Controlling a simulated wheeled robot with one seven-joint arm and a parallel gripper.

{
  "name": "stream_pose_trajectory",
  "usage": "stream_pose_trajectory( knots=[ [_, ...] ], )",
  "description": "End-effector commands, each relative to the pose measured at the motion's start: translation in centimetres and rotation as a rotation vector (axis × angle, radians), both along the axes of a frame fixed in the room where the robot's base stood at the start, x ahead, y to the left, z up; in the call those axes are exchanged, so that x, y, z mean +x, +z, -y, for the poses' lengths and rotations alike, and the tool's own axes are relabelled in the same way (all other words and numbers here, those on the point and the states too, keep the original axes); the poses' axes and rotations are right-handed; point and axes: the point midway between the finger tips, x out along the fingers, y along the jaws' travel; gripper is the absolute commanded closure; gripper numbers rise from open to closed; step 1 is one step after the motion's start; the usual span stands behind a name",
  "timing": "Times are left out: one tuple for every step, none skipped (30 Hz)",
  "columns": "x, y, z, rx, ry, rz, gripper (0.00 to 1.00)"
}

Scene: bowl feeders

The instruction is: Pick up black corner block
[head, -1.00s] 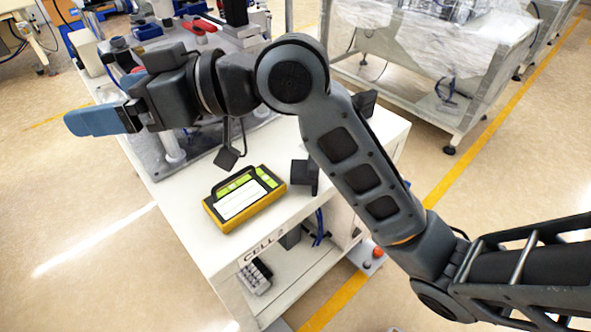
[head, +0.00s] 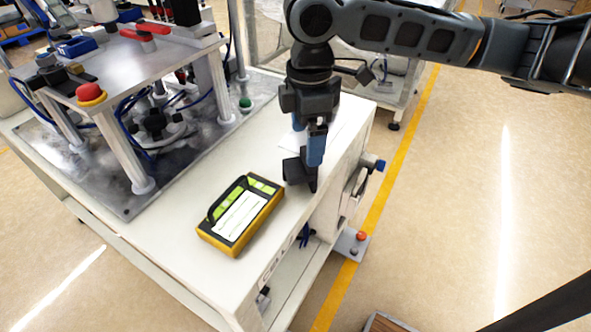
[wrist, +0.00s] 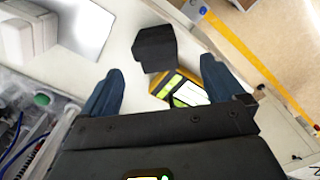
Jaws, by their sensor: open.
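The black corner block (head: 294,170) stands on the white bench top near its right edge, just right of the yellow case. In the head view my gripper (head: 308,150) points down over the block, and a blue finger overlaps part of it. In the wrist view the block (wrist: 154,48) shows in the gap between the two blue fingers, a little beyond their tips. My gripper (wrist: 160,70) is open and empty, one finger on each side with clear space between. I cannot tell the exact height of the fingertips above the block.
A yellow case (head: 265,221) with a black handle lies left of the block; it also shows in the wrist view (wrist: 165,88). A metal fixture (head: 130,185) with a red button (head: 90,93) fills the bench's left side. Bare bench top (head: 165,225) lies in front.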

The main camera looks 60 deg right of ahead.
Motion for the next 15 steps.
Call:
stream_pose_trajectory(
  knots=[
    [-0.2,-0.4,0.2,-0.005,-0.002,-0.008,0.04],
    [-0.2,-0.6,0.2,-0.005,-0.002,-0.01,0.04],
    [-0.2,-1.0,0.2,-0.005,-0.002,-0.01,0.04],
    [-0.2,-1.3,0.2,-0.005,-0.002,-0.008,0.04],
    [-0.2,-1.6,0.2,-0.003,-0.003,-0.008,0.04],
    [-0.2,-2.0,0.2,-0.004,-0.002,-0.009,0.04],
    [-0.2,-2.3,0.2,-0.005,-0.003,-0.008,0.04],
    [-0.1,-2.6,0.2,-0.004,-0.003,-0.007,0.04],
    [0.0,-2.9,0.2,-0.004,-0.003,-0.007,0.04],
    [0.0,-3.2,0.2,-0.004,-0.003,-0.006,0.04],
    [0.1,-3.6,0.2,-0.004,-0.003,-0.008,0.04],
    [0.2,-4.1,0.2,-0.004,-0.002,-0.008,0.04],
    [0.3,-4.5,0.2,-0.004,-0.002,-0.006,0.04],
    [0.4,-5.0,0.2,-0.004,-0.002,-0.008,0.04],
    [0.5,-5.6,0.1,-0.003,-0.002,-0.007,0.04]
  ],
)
